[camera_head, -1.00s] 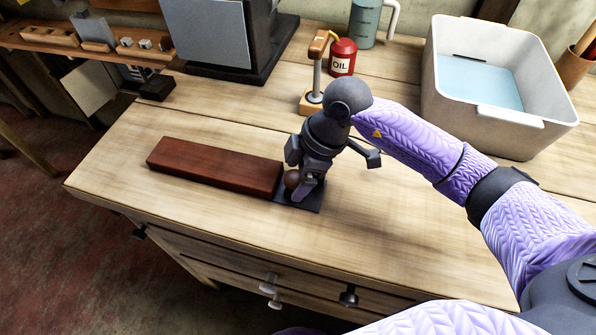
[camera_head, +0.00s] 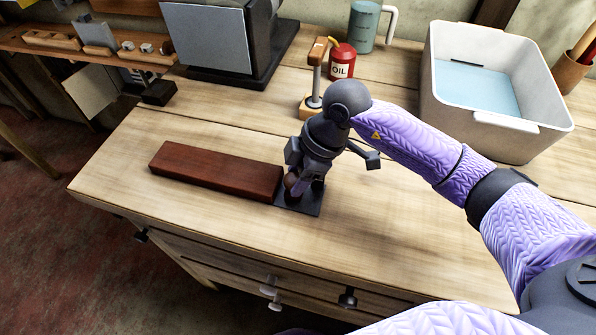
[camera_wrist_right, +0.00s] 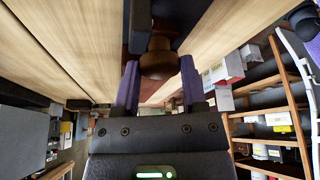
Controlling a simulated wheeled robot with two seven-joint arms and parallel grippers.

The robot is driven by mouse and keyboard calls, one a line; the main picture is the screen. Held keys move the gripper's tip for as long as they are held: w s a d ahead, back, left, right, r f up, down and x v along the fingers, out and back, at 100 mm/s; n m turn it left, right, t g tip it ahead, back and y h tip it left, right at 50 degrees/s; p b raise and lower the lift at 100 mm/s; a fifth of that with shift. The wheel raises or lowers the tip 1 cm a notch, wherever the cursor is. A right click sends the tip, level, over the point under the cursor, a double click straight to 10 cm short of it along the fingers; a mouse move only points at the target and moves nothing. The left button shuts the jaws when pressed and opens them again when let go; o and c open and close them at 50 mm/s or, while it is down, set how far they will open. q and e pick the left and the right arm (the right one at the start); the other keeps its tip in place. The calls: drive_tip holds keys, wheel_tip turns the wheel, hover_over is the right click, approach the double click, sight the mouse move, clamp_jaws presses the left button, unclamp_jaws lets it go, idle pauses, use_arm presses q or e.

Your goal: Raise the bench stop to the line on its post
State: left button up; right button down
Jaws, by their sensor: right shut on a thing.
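The bench stop shows as a dark brown round knob (camera_head: 290,181) above a dark plate (camera_head: 300,203) on the bench top. It stands at the right end of a long reddish-brown wooden bar (camera_head: 215,171). My right gripper (camera_head: 297,187) reaches down over the plate and is shut on the knob. In the right wrist view the knob (camera_wrist_right: 157,62) sits between the two purple fingers, with a brown stem beyond it. The post's line cannot be made out; the gripper hides much of the stop. My left gripper is not in view.
A small wooden stand with a metal post (camera_head: 314,85), a red oil can (camera_head: 341,61) and a blue-grey jug (camera_head: 362,28) stand behind the gripper. A white bin (camera_head: 510,123) is at the right. The bench front and left corner are clear.

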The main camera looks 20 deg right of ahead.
wheel_tip(320, 180, up, 3)
drive_tip(key=shift+f+p, duration=0.15)
drive_tip(key=shift+p, duration=0.95)
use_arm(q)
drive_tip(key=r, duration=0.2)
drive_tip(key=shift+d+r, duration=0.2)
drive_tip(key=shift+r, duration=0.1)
use_arm(e)
drive_tip(key=shift+f, duration=0.25)
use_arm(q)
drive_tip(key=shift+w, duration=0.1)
use_arm(e)
drive_tip(key=shift+c, duration=0.7)
unclamp_jaws()
drive_tip(key=shift+d+r, duration=0.15)
drive_tip(key=shift+r, duration=0.15)
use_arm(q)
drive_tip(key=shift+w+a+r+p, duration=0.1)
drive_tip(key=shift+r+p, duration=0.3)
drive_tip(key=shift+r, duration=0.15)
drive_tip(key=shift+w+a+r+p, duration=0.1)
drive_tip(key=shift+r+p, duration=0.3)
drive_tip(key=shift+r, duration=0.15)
use_arm(e)
drive_tip(key=v, duration=0.9)
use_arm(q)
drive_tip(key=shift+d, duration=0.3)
use_arm(e)
drive_tip(key=shift+r, duration=0.1)
